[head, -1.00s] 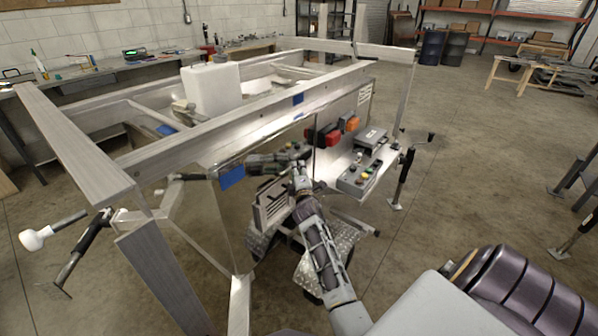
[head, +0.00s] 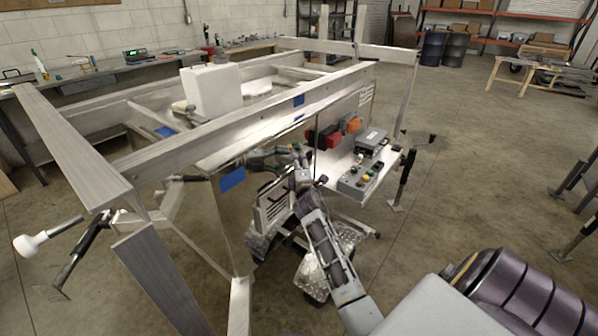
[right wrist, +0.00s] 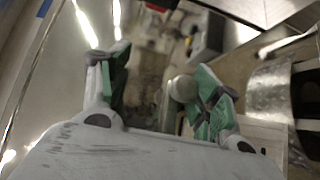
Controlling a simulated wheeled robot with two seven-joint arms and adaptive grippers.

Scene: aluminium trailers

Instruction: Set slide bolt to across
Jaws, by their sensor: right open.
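My right gripper (head: 262,160) is at the trailer's side panel, left of the control box. In the right wrist view (right wrist: 160,90) its green-padded fingers are apart. A pale round knob on a short stem (right wrist: 182,88) shows between them, close to the right finger; it may be the slide bolt's knob. I cannot tell whether a finger touches it. In the head view I cannot make out the slide bolt, and its position cannot be read. My left gripper is not in view.
The aluminium trailer frame (head: 250,115) spans the view, with a white block (head: 212,90) on it. A control box with buttons (head: 357,183), red and orange lamps (head: 328,138) and a louvred panel (head: 272,208) are near my right arm.

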